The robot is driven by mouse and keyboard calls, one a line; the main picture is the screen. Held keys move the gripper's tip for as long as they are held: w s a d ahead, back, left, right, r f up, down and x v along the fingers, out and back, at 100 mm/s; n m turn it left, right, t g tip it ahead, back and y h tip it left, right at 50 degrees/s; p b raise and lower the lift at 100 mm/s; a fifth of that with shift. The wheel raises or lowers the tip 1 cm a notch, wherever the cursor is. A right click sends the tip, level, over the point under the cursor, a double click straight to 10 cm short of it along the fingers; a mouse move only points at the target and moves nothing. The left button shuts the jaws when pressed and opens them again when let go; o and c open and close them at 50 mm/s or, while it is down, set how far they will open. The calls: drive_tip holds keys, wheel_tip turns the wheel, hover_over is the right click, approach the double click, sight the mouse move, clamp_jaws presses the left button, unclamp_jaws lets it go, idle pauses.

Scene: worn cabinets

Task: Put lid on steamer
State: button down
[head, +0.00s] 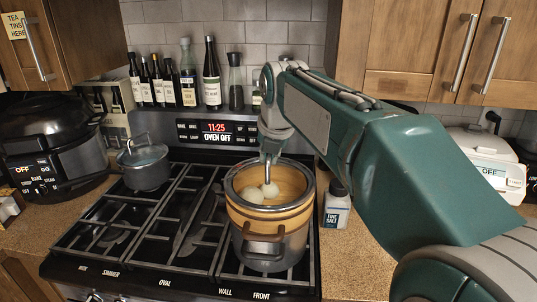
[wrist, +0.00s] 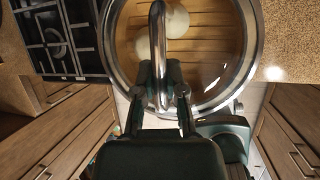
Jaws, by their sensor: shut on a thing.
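The steamer (head: 270,224) stands on the front right of the stove, a metal pot with a brown wooden band and brown side handles. Pale round buns (head: 262,191) show inside it. A clear glass lid with a metal rim (head: 236,196) is over the steamer's top and looks level. My gripper (head: 268,162) comes down from above. In the wrist view, my gripper (wrist: 160,98) is shut on the lid's arched metal handle (wrist: 157,40), and the buns show through the glass. I cannot tell whether the rim rests on the steamer or hovers just above it.
A small lidded pot (head: 146,168) sits at the back left of the stove. Bottles (head: 211,75) line the shelf behind. A salt container (head: 337,205) stands close right of the steamer. A black cooker (head: 40,150) is at left. The middle grates are clear.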

drive_tip(key=shift+f, duration=0.6)
drive_tip(key=c, duration=0.6)
unclamp_jaws()
drive_tip(key=shift+c, duration=0.2)
drive_tip(key=shift+r, duration=0.1)
drive_tip(key=v, duration=1.1)
drive_tip(key=s+d+f+m, duration=0.5)
drive_tip(key=s+f+m, duration=0.5)
drive_tip(key=m, duration=0.6)
drive_tip(key=s+d+f+m+h, duration=0.1)
drive_tip(key=s+d+f+m, duration=0.3)
drive_tip(key=s+f+m, duration=0.7)
drive_tip(key=s+m, duration=0.1)
drive_tip(key=m, duration=0.5)
drive_tip(key=shift+d+t, duration=0.4)
